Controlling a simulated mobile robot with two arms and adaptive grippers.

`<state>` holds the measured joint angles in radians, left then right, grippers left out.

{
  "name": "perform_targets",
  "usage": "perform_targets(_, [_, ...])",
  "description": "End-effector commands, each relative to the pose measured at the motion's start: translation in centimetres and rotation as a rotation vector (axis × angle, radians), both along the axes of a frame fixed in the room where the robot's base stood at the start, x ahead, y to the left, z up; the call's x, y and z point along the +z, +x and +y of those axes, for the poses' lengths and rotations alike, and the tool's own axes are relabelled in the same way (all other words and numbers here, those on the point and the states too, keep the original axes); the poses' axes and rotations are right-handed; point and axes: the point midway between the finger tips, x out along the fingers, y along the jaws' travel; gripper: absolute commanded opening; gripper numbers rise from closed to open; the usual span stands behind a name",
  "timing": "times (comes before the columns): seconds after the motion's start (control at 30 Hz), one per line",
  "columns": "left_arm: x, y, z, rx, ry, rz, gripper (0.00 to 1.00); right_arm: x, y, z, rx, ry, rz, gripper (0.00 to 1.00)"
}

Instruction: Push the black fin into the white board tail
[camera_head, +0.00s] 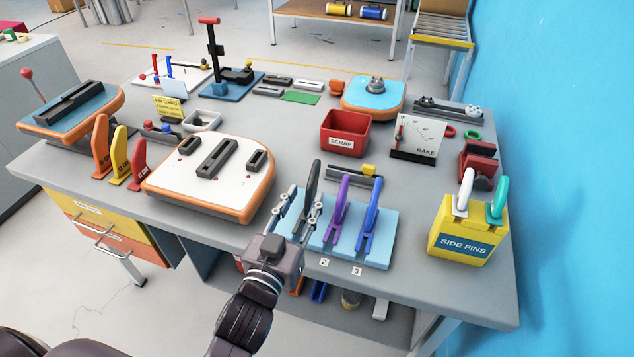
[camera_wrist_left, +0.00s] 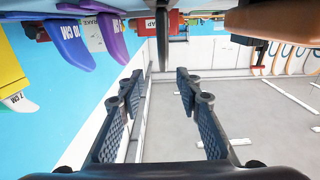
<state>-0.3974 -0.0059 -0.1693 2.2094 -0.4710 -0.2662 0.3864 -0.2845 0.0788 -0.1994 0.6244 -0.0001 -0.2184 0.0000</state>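The white board tail (camera_head: 190,181) lies on the workbench with an orange rim, a long dark slot block (camera_head: 217,158) in its middle and two smaller blocks beside it. The black fin (camera_head: 313,180) stands upright at the left end of a light blue rack (camera_head: 345,238), to the right of the board. My left gripper (camera_head: 303,205) is at the rack by the black fin. In the left wrist view its fingers (camera_wrist_left: 160,105) are spread, and the narrow black fin (camera_wrist_left: 163,42) shows edge-on beyond the gap between them; I see no contact. My right gripper is not in view.
Purple (camera_head: 340,205) and blue (camera_head: 370,220) fins stand close to the right of the black fin. A yellow side-fins box (camera_head: 450,238) is at the right. A red scrap bin (camera_head: 345,134) stands behind the rack. Orange and yellow fins (camera_head: 119,155) stand left of the board.

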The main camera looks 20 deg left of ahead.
Motion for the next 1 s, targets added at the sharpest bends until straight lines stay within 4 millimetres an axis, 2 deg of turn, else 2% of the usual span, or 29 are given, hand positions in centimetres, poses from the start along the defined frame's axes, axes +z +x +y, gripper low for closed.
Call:
perform_targets(0.13, [0.2,1.5,0.0,0.0,0.002,-0.001,0.32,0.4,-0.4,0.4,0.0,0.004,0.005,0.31])
perform_targets(0.4, [0.3,4.3,0.3,0.0,0.003,-0.002,0.32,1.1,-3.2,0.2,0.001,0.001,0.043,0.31])
perform_targets(0.63, [0.0,7.1,0.4,0.0,0.002,-0.001,0.32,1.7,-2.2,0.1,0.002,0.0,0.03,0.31])
perform_targets(0.8, [-0.1,7.5,0.3,0.0,0.001,0.0,0.32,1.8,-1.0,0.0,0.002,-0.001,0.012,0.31])
perform_targets(0.93, [-0.1,7.5,0.3,0.0,0.001,0.0,0.32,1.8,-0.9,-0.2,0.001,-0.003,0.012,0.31])
perform_targets(1.0, [-0.1,7.5,0.3,0.0,0.001,0.0,0.24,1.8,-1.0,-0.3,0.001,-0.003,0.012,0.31])
